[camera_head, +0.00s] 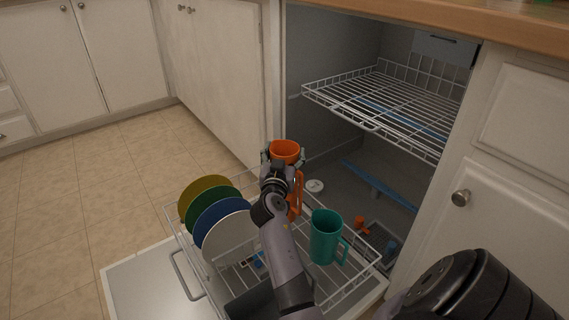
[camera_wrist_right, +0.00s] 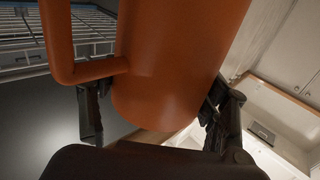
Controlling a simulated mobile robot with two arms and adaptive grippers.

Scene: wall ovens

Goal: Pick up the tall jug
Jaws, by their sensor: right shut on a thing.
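A tall orange jug (camera_head: 285,148) with a long side handle is held above the back of the lower dish rack in the head view. My right gripper (camera_head: 282,160) is shut on it, and the gripper and wrist hide much of its body. In the right wrist view the orange jug (camera_wrist_right: 175,60) fills the middle, with a dark finger on each side of its lower part and its handle to the left. A teal jug (camera_head: 325,238) stands upright in the rack, to the right of my right forearm. My left gripper is not in view.
The lower rack (camera_head: 185,245) is pulled out over the open dishwasher door (camera_head: 150,290). Olive, green, blue and white plates (camera_head: 228,232) stand at its left. The empty upper rack (camera_head: 385,100) is inside, above right. A cabinet door (camera_head: 500,190) stands at the right.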

